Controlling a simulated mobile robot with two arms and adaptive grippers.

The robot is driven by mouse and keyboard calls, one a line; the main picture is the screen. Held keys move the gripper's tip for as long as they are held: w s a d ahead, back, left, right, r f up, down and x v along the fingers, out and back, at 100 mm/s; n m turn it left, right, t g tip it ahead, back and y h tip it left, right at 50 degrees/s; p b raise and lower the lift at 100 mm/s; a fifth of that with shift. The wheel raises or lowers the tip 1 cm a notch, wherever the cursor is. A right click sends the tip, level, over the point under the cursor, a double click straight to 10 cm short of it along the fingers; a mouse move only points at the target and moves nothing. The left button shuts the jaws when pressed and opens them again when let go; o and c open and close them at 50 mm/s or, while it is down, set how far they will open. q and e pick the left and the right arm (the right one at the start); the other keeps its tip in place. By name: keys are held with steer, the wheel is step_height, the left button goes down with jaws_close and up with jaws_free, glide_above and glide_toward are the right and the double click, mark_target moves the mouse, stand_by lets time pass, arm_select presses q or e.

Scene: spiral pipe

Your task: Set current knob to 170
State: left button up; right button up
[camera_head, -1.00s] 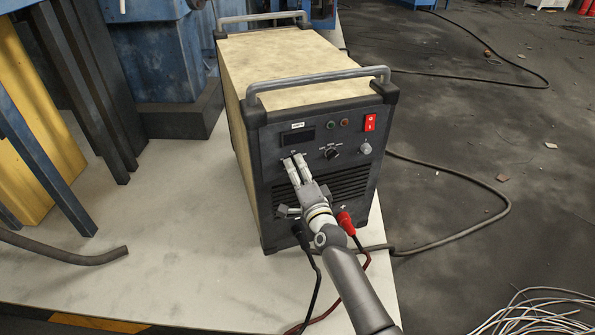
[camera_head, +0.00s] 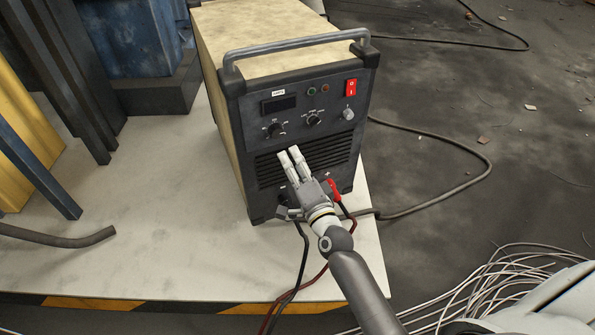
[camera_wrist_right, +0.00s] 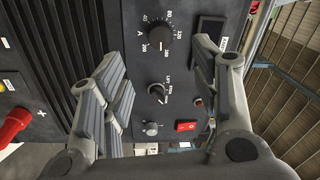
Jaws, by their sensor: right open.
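The welding machine (camera_head: 243,180) stands on a pale platform. Its current knob (camera_head: 275,130) is the black dial at left, below a dark display (camera_head: 279,104). In the right wrist view the current knob (camera_wrist_right: 157,38) shows an "A" and a scale from 40 to 200; its white mark seems to point near 160. My right gripper (camera_head: 290,153) is open and empty in front of the vent slats, below the knob and apart from it. In the right wrist view its fingers (camera_wrist_right: 160,72) spread on either side of the panel. My left gripper is not in view.
A second black knob (camera_head: 312,120), a grey knob (camera_head: 347,113) and a red switch (camera_head: 351,88) sit right of the current knob. A red plug (camera_head: 335,190) and cables are below. A metal handle (camera_head: 297,47) spans the top front edge.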

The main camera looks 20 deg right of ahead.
steer(key=shift+s+f, duration=0.1)
steer(key=shift+s, duration=1.1)
steer(key=s+a+f+n+g+y, duration=0.1)
steer(key=s+a+f+n+g, duration=0.15)
steer(key=f, duration=0.35)
steer(key=s+a+f+n+g+y, duration=0.1)
steer(key=s+f+n+g, duration=0.1)
steer(key=f+n, duration=0.35)
steer(key=s+f+n+g, duration=0.5)
steer(key=s+f+g, duration=0.3)
steer(key=s+f, duration=0.9)
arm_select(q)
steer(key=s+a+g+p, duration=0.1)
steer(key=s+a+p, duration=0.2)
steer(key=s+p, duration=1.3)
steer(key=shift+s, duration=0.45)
arm_select(e)
steer(key=s+d+f+n+g+h, duration=0.1)
steer(key=s+d+f, duration=0.1)
steer(key=s, duration=0.6)
steer(key=s+d+f+n+g, duration=0.1)
steer(key=s+d+f+g, duration=0.1)
steer(key=s, duration=0.7)
steer(key=s+d+f+n+g+h, duration=0.1)
steer(key=s+d+f+n+g, duration=0.1)
steer(key=s, duration=0.7)
step_height(320, 180, down, 2)
steer(key=shift+s+d+h, duration=0.15)
steer(key=shift+d+h, duration=0.15)
steer(key=shift+d, duration=0.3)
